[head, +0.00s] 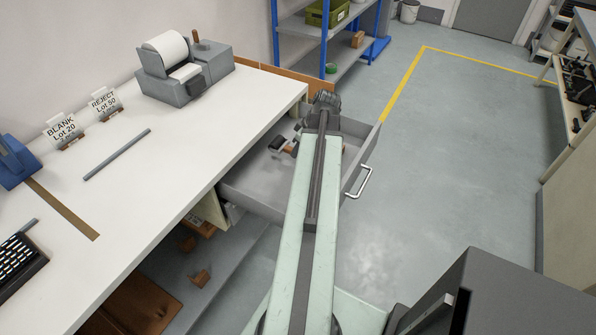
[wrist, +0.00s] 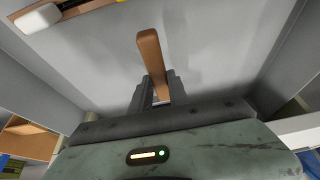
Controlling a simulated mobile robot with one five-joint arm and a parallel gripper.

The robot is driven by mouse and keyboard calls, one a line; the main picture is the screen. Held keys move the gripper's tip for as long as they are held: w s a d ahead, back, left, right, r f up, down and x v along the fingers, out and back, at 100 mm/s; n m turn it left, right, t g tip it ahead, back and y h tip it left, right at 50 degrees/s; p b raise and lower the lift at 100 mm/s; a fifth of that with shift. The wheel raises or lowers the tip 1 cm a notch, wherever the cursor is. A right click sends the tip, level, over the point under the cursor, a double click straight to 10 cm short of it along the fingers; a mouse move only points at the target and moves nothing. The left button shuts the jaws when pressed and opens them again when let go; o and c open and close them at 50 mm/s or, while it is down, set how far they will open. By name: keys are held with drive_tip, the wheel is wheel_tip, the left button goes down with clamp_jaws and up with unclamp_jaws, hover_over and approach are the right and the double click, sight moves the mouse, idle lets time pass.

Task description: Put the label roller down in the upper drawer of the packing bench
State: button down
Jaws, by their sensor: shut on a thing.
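The open grey drawer (head: 250,185) juts out from the right end of the packing bench (head: 165,165). My gripper (head: 324,104) is over the drawer, toward its far side. In the wrist view my gripper (wrist: 160,90) is shut on a brown wooden handle, which I take as the label roller's (wrist: 150,55). The handle points away from the jaws, with the grey drawer floor behind it. The roller's other end is hidden. I cannot tell whether it touches the floor. In the head view my arm hides the held roller.
A small dark and white item (head: 280,143) lies in the drawer, left of my arm. The drawer's metal handle (head: 359,182) is on its right front. A label printer (head: 183,70) stands on the bench. Blue shelving (head: 325,45) is behind.

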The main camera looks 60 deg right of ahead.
drive_tip(key=shift+f, duration=0.2)
wheel_tip(320, 180, down, 5)
drive_tip(key=b, duration=0.4)
drive_tip(key=shift+r, duration=0.15)
drive_tip(key=c, duration=1.3)
unclamp_jaws()
drive_tip(key=shift+r, duration=0.1)
drive_tip(key=shift+o, duration=0.2)
drive_tip(key=shift+r, duration=0.25)
drive_tip(key=p+v, duration=1)
drive_tip(key=v, duration=0.1)
drive_tip(key=shift+r+p, duration=0.15)
drive_tip(key=shift+p, duration=0.2)
drive_tip(key=shift+s+r+p, duration=0.25)
drive_tip(key=shift+r+p, duration=0.05)
drive_tip(key=shift+f, duration=0.1)
